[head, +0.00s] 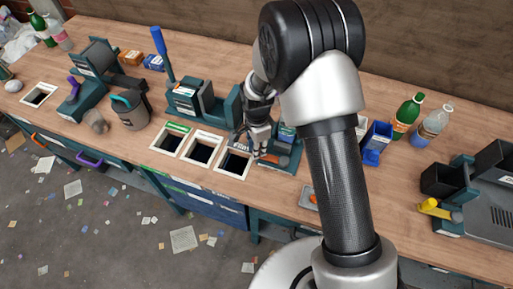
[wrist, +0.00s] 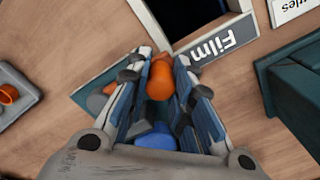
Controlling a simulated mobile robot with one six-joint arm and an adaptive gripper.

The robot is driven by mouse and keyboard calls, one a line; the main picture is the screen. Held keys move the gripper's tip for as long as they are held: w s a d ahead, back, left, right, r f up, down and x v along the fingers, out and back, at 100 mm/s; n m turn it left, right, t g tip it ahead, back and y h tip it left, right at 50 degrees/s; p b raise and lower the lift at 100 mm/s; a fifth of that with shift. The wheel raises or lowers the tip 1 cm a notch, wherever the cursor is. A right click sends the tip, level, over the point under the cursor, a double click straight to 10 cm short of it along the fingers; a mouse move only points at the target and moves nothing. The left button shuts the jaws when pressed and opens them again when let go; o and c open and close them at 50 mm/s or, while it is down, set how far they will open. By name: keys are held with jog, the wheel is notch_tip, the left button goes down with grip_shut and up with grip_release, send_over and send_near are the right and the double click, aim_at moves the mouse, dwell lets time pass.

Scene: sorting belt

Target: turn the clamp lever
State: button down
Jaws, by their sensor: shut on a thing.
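An orange lever (wrist: 160,78) shows between my fingers in the wrist view, above a teal base plate (wrist: 88,92). I take it for the clamp lever; its pivot is hidden. My gripper (wrist: 163,85) has its two fingers on either side of the orange lever and is shut on it. A blue part (wrist: 156,138) shows lower between the fingers. In the head view my gripper (head: 260,152) is over the workbench, just right of the framed opening (head: 235,177) labelled Film. The arm partly covers the clamp there.
A grey plate with an orange ring (head: 310,199) lies right of the gripper. A teal housing (head: 226,107) stands behind left. A blue bin (head: 376,145), bottles (head: 407,115) and a yellow-handled device (head: 433,209) stand right. Bare wood lies between.

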jog(key=shift+w, duration=0.1)
jog(key=c, duration=1.4)
grip_release()
jog(key=shift+o, duration=0.2)
notch_tip(320, 180, up, 11)
jog(key=shift+r, duration=0.5)
